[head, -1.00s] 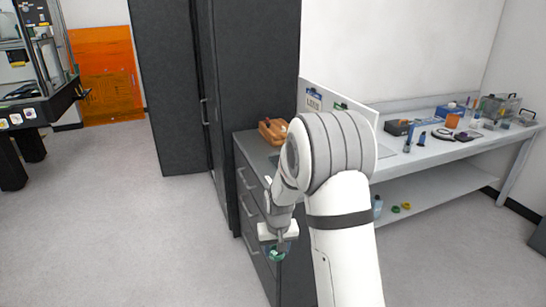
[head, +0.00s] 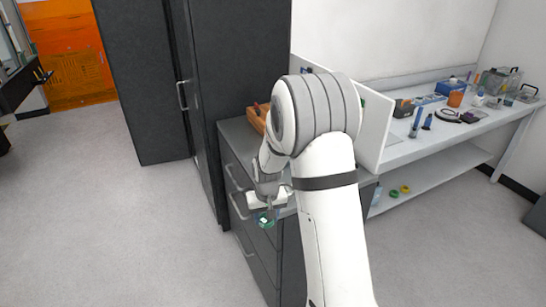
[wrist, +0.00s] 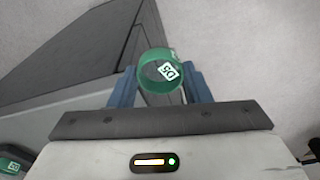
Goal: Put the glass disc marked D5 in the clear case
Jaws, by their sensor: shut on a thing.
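The glass disc (wrist: 158,72) is round and green, with a white label that reads D5. My gripper (wrist: 160,82) is shut on it, with a blue finger on each side. In the head view the disc (head: 264,220) hangs below my gripper (head: 265,207), in front of the grey drawer cabinet and above the floor. Clear boxes with dark handles (head: 497,80) stand at the far right end of the bench; I cannot tell from here whether one is the clear case.
The long white bench (head: 408,147) carries an orange cup (head: 455,99), blue bottles and small tools. A white upright panel (head: 374,130) stands at its near end. A wooden tray (head: 257,118) sits on the drawer cabinet (head: 238,190). Floor at left is clear.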

